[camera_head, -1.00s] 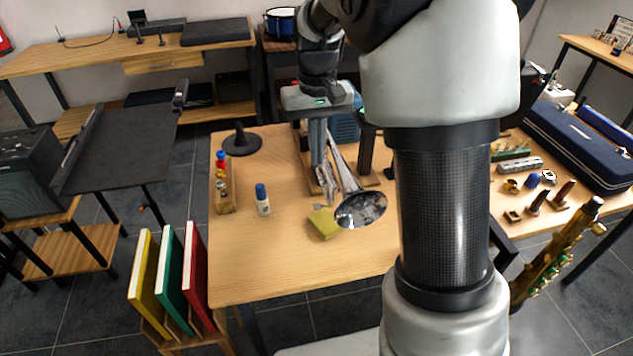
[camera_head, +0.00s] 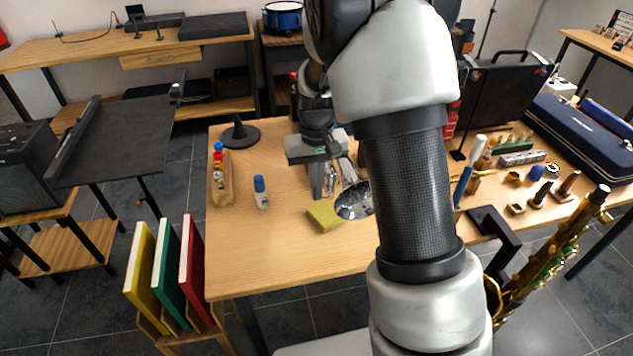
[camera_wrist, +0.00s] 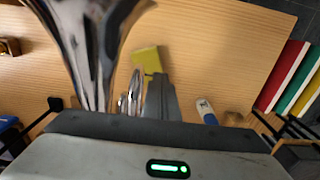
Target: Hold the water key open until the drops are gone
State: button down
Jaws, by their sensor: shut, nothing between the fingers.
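The silver brass instrument (camera_head: 354,202) is on the wooden table, its flared bell towards me, partly hidden by my arm. My gripper (camera_head: 317,194) is just left of the bell. In the wrist view my gripper (camera_wrist: 158,78) points down with its fingers together and empty, beside small silver tubes (camera_wrist: 130,97). Whether it touches them I cannot tell. I cannot make out the water key or any drops.
A yellow-green cloth or sponge (camera_head: 324,217) lies in front of the bell. A blue-capped bottle (camera_head: 261,192), a wooden rack of small bottles (camera_head: 222,182) and a black cone stand (camera_head: 240,134) are to the left. The table's near left part is bare.

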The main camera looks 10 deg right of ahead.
jog(key=shift+a+f, duration=0.15)
jog(key=shift+f+h, duration=0.1)
jog(key=shift+h, duration=0.2)
dwell(3.5)
jog(key=shift+r+p, duration=0.8)
jog(key=shift+r, duration=0.05)
notch_tip(320, 180, up, 14)
jog(key=p, duration=0.4)
